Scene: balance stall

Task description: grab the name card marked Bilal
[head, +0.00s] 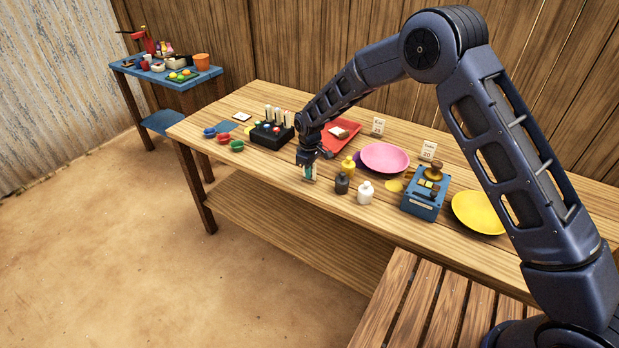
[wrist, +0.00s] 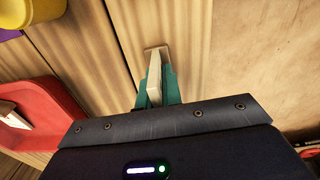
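My gripper (head: 309,176) points down at the front part of the long wooden table, left of the small bottles. In the wrist view its teal fingers close in on both sides of a thin pale name card (wrist: 154,78), with no gap visible. The card is seen nearly edge-on, and its small wooden foot (wrist: 157,49) shows beyond the fingertips. Its writing is hidden, so I cannot read a name on it. Two other standing cards are in the head view: one (head: 378,125) behind the pink plate and one (head: 428,150) behind the blue scale. Their small lettering is hard to read.
A red tray (head: 349,126) is just behind my gripper and also shows in the wrist view (wrist: 52,101). A black rack (head: 269,136) stands to the left. Dark and white bottles (head: 365,193), a pink plate (head: 385,155), the blue scale (head: 422,203) and a yellow plate (head: 477,211) lie to the right.

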